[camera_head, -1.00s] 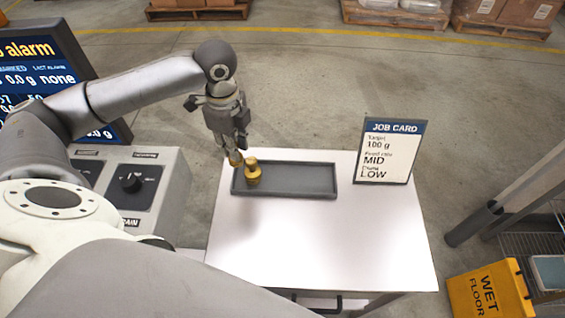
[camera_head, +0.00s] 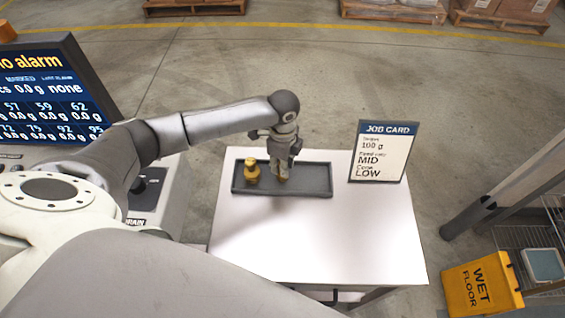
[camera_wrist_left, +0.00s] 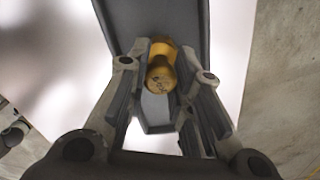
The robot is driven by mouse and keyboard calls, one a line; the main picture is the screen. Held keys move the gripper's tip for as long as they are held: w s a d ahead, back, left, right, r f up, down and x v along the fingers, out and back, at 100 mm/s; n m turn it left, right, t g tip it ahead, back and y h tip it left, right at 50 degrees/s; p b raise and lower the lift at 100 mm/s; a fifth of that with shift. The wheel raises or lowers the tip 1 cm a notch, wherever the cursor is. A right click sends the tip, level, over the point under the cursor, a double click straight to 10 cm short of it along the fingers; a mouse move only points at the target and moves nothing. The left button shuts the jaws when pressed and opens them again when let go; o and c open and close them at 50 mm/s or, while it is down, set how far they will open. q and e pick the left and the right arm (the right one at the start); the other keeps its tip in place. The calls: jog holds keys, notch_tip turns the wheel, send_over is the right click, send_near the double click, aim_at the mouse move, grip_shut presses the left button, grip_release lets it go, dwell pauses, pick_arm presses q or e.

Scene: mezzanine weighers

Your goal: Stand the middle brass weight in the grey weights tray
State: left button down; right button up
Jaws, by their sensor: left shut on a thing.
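The grey weights tray (camera_head: 315,180) lies on the white table. A brass weight (camera_head: 252,171) stands upright at the tray's left end. My left gripper (camera_head: 281,173) points down over the middle of the tray, to the right of that weight. It is shut on another brass weight, whose knob shows between the fingers in the left wrist view (camera_wrist_left: 160,78). Grey tray floor shows around it there. The fingers hide much of the held weight, and I cannot tell whether its base touches the tray. My right gripper is not in view.
A job card (camera_head: 383,150) reading "100 g, MID, LOW" stands right of the tray. A display (camera_head: 50,90) and a control box stand at the left. The table's front (camera_head: 310,240) is clear. A yellow wet-floor sign (camera_head: 482,287) stands at the lower right.

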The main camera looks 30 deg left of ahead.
pick_arm(q)
jog(key=shift+f, duration=0.3)
jog(key=shift+f, duration=0.1)
jog(key=c, duration=1.4)
grip_release()
jog(key=shift+o, duration=0.6)
notch_tip(320, 180, up, 11)
jog(key=shift+w+f+b, duration=0.1)
jog(key=shift+b, duration=0.85)
jog(key=shift+r, duration=0.7)
